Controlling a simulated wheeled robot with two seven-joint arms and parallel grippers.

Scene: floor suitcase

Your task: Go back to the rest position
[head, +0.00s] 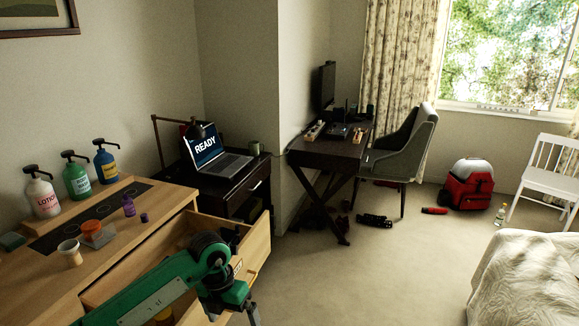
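My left arm, green and black, reaches in from the bottom left over the open drawer (178,240) of a wooden dresser (160,197). My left gripper (250,311) hangs down at the drawer's front right corner. Only a dark finger part shows below the green wrist, so its opening is unclear. I see nothing held in it. My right gripper is not in view.
Pump bottles (41,193), a cup (70,252) and small items stand on the dresser. A laptop (212,152) reading "READY" sits on a black cabinet. A desk (330,152) and chair (405,150) stand behind. The middle carpet (390,265) is clear.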

